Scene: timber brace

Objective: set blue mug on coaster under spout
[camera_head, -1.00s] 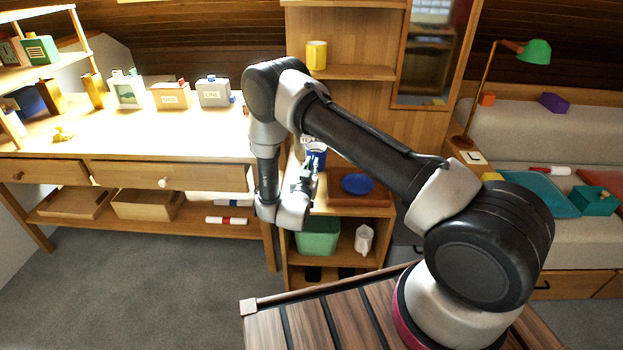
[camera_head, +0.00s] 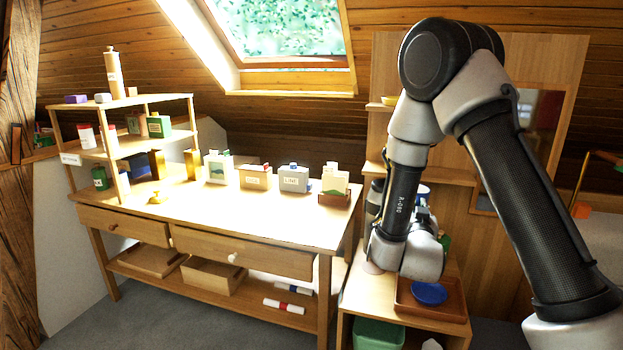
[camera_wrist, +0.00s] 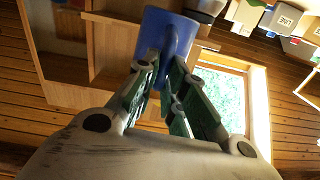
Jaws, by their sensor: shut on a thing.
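The blue mug (camera_wrist: 165,40) is at the top middle of the wrist view. My gripper (camera_wrist: 166,72) is shut on it, with the green-padded fingers on either side of its handle. A pale round disc (camera_head: 373,267), possibly the coaster, lies on the cabinet top left of my wrist. A dark and grey upright object (camera_head: 374,196) stands behind my forearm. I cannot make out a spout on it.
A brown tray (camera_head: 446,311) with a blue dish (camera_head: 429,293) is on the cabinet top (camera_head: 357,298), to the right. A desk (camera_head: 260,222) with boxes and a small rack stands left. A green bin (camera_head: 378,334) is on the cabinet's lower shelf.

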